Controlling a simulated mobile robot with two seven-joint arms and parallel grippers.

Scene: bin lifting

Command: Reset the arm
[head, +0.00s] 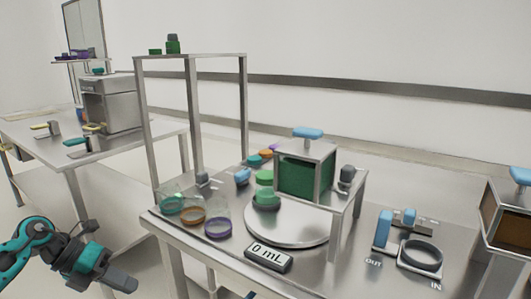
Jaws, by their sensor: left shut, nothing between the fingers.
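My left arm comes in at the lower left, teal and dark grey. Its gripper (121,280) is shut and empty, in the air in front of the near left corner of the metal table (172,229). It touches nothing that I can see. My right gripper is not in view.
On the table are a green-filled tank (306,177) on a stand, a round plate (290,234), a "0 mL" display (268,257) and several coloured rings. A tall metal frame (150,150) rises at the table's left. Floor between the two tables is clear.

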